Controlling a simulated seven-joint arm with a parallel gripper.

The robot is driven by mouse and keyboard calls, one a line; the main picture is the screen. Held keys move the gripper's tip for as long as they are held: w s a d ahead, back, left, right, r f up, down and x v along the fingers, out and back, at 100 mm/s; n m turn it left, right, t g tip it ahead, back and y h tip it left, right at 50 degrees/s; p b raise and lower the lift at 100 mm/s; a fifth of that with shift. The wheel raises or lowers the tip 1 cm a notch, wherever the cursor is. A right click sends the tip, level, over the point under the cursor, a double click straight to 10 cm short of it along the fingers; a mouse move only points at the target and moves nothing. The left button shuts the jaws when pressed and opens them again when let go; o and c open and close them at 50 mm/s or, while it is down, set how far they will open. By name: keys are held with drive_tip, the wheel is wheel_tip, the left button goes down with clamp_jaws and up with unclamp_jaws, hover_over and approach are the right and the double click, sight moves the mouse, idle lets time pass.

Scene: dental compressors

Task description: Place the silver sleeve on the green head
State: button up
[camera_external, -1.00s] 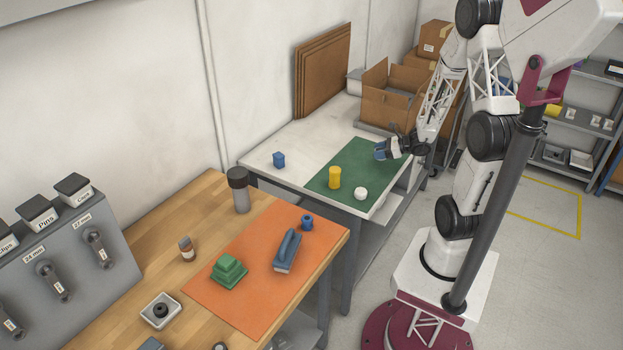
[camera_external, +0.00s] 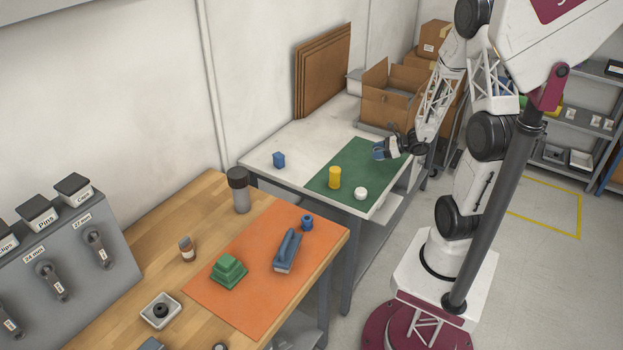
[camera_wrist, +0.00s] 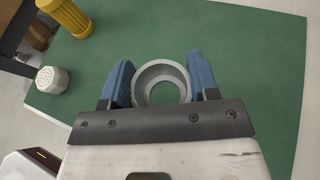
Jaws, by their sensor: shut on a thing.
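The silver sleeve (camera_wrist: 162,84) is a grey ring in the wrist view. It sits between the two blue fingers of my gripper (camera_wrist: 162,82), which are shut on it. In the external view my gripper (camera_external: 380,151) is over the far right part of the green mat, and the sleeve cannot be made out there. The green head (camera_external: 229,269) is a stepped green block on the orange mat of the wooden bench, well apart from my gripper and nearer the camera.
On the green mat (camera_external: 330,178) stand a yellow ribbed cylinder (camera_external: 334,177) and a white knob (camera_external: 361,193). A blue block (camera_external: 279,160) is left of them. A dark-capped bottle (camera_external: 239,190) stands behind.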

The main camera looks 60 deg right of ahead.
drive_tip(key=w+a+r+n+g+y, duration=0.25)
drive_tip(key=w+a, duration=0.25)
drive_tip(key=a, duration=0.6)
drive_tip(key=w+a+r+n+g+y, duration=0.2)
drive_tip(key=w+a+n+g+y, duration=0.15)
drive_tip(key=a, duration=0.75)
drive_tip(key=w+a+r+n+g+y, duration=0.25)
drive_tip(key=w+a+n, duration=0.2)
drive_tip(key=a, duration=0.75)
drive_tip(key=s+a+r+n+g, duration=0.2)
drive_tip(key=s+a+g, duration=0.1)
drive_tip(key=a, duration=0.9)
drive_tip(key=s+a+r+n+g, duration=0.2)
drive_tip(key=s+a, duration=0.4)
drive_tip(key=a, duration=0.6)
drive_tip(key=s+a+r+n+g+h, duration=0.1)
drive_tip(key=s+a+r+n+g, duration=0.1)
drive_tip(key=a, duration=1)
drive_tip(key=shift+s+a+r+n+g, duration=0.15)
drive_tip(key=shift+s+n+g, duration=0.3)
drive_tip(key=shift+s+g, duration=0.2)
drive_tip(key=shift+s+a+r+n+g, duration=0.15)
drive_tip(key=shift+s+n+g, duration=0.25)
drive_tip(key=shift+s+g, duration=0.25)
drive_tip(key=shift+t, duration=0.25)
hover_over(225, 262)
drive_tip(key=shift+w+f, duration=0.1)
drive_tip(key=shift+f, duration=0.7)
drive_tip(key=shift+f, duration=0.1)
drive_tip(key=shift+f, duration=1.65)
